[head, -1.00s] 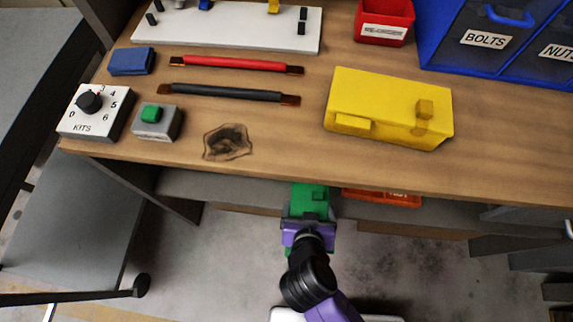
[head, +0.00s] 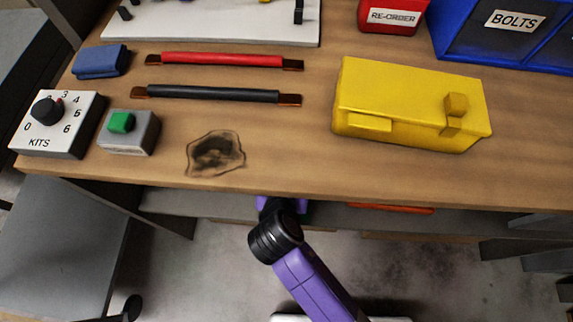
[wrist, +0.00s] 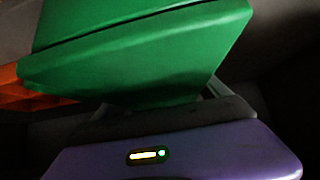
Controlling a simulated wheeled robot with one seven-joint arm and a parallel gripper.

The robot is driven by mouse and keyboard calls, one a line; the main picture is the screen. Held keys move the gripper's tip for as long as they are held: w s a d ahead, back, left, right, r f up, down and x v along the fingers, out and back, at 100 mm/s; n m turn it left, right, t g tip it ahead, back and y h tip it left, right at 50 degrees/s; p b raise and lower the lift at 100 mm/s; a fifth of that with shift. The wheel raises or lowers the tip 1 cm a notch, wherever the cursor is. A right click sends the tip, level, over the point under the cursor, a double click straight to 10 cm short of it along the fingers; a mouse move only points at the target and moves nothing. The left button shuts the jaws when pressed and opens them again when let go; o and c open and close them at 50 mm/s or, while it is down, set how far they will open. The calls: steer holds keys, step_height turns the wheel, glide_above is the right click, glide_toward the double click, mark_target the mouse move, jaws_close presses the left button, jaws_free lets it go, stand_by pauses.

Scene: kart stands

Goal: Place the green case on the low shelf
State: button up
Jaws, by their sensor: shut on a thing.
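The green case (wrist: 150,45) fills the upper middle of the wrist view, right in front of my gripper (wrist: 175,108). My gripper is shut on it; the fingertips are largely hidden by the case. The low shelf (head: 345,217) is a dark grey surface under the bench top. My gripper reaches in under the bench top. Whether the case touches the shelf cannot be seen.
An orange bin (head: 392,208) sits on the low shelf to the right; it also shows at left in the wrist view (wrist: 35,92). The wooden bench top (head: 290,150) overhangs my arm. A yellow case (head: 410,105), a kits dial box (head: 58,122) and a green-button box (head: 128,130) stand on it.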

steer(key=w, duration=0.5)
steer(key=shift+w+d, duration=0.1)
steer(key=shift+w, duration=0.1)
steer(key=shift+f+b, duration=0.7)
steer(key=shift+f, duration=1)
steer(key=shift+f, duration=0.1)
steer(key=o, duration=1.6)
steer(key=shift+c, duration=0.2)
steer(key=p+v, duration=0.2)
steer(key=v, duration=1)
steer(key=shift+d+p, duration=0.1)
steer(key=shift+p, duration=0.25)
